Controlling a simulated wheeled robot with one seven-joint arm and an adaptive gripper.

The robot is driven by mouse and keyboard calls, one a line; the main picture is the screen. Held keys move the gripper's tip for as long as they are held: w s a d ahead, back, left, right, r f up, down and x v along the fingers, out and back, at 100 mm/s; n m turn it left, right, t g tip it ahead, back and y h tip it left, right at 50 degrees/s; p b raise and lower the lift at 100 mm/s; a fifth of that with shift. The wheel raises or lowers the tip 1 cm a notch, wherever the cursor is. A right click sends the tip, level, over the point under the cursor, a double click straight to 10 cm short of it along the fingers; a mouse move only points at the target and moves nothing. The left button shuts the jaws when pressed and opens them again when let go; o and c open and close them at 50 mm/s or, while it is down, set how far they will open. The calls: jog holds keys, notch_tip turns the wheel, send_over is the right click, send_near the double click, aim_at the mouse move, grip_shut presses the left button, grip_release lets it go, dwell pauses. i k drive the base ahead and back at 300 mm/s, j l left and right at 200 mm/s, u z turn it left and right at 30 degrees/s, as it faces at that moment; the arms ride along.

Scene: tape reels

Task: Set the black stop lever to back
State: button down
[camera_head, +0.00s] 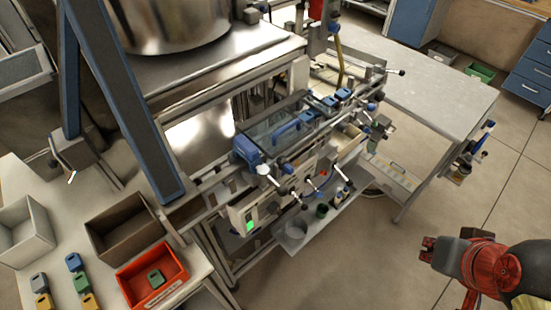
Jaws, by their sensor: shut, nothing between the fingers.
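The machine (285,135) with a glass cover and blue clamps stands in the middle. Several small levers stick out along its front and right end. One short rod with a dark knob (401,72) points right at the machine's far right end. My gripper (428,246), at the end of my red and dark arm, is at the lower right, apart from the machine. It is shut and empty; its fingers are small and hard to make out.
A grey table (430,85) stands behind right. A shelf with cups (293,236) juts out below the machine's front. A left bench holds a brown bin (103,222), a red bin (135,290) and coloured tags. Open floor lies between my arm and the machine.

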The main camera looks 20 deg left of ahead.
aim_at(362, 127)
jog(key=u, duration=0.9)
jog(key=i+l+u, duration=0.15)
jog(key=l, duration=0.2)
jog(key=i+l+u, duration=0.1)
jog(key=l, duration=0.25)
jog(key=i+l+u, duration=0.15)
jog(key=l, duration=0.2)
jog(key=i+l+u, duration=0.1)
jog(key=l, duration=0.25)
